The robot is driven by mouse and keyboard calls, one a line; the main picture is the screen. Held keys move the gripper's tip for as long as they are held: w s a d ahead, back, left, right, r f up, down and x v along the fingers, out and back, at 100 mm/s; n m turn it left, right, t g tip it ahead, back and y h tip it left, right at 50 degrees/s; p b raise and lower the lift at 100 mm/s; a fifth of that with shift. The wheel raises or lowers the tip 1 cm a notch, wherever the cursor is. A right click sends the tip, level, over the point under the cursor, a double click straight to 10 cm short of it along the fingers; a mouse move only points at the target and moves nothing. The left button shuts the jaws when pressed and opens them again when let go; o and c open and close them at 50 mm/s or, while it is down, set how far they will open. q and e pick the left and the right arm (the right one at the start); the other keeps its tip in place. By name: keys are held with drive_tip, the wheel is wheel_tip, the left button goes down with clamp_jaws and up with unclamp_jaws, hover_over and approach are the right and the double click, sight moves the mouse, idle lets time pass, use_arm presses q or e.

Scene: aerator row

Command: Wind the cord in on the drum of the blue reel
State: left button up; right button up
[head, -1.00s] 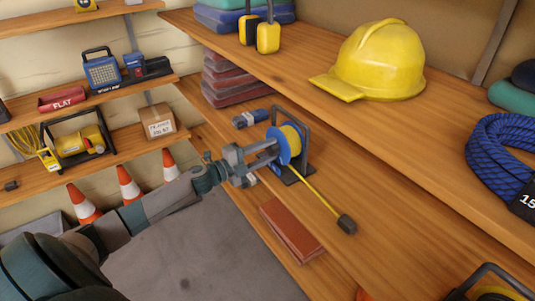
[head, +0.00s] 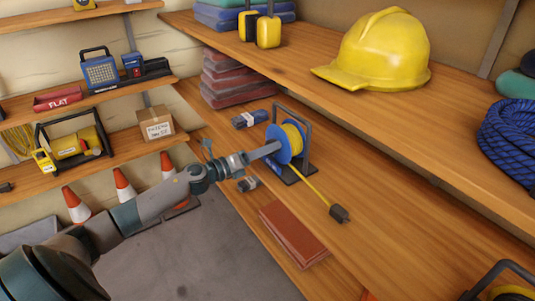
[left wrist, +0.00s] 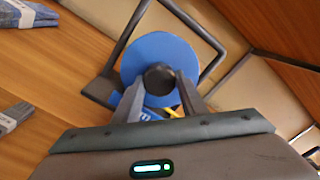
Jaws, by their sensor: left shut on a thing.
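The blue reel (head: 278,140) stands in a dark frame (head: 306,148) on the lower shelf, with yellow cord (head: 294,138) on its drum. The cord's free length runs down and right along the shelf to a dark plug (head: 339,213). My left gripper (head: 273,149) is at the reel's blue side face. In the left wrist view, its fingers (left wrist: 158,92) are shut on a dark round crank knob (left wrist: 158,77) in front of the blue disc (left wrist: 160,50). The knob's stem is hidden. My right gripper is not in view.
Red-brown slabs (head: 293,233) lie nearer. The upper shelf with a yellow helmet (head: 385,50) overhangs to the right.

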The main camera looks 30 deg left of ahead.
use_arm(q)
drive_tip(key=shift+f+m+b, duration=0.15)
drive_tip(key=shift+m+b, duration=0.2)
drive_tip(key=shift+m, duration=0.65)
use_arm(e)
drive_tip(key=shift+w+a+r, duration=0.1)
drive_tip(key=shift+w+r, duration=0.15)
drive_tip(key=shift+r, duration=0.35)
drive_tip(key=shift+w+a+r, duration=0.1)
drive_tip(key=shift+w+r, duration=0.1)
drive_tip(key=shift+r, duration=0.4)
use_arm(q)
drive_tip(key=o, duration=1.1)
drive_tip(key=shift+c, duration=0.2)
drive_tip(key=shift+s, duration=0.15)
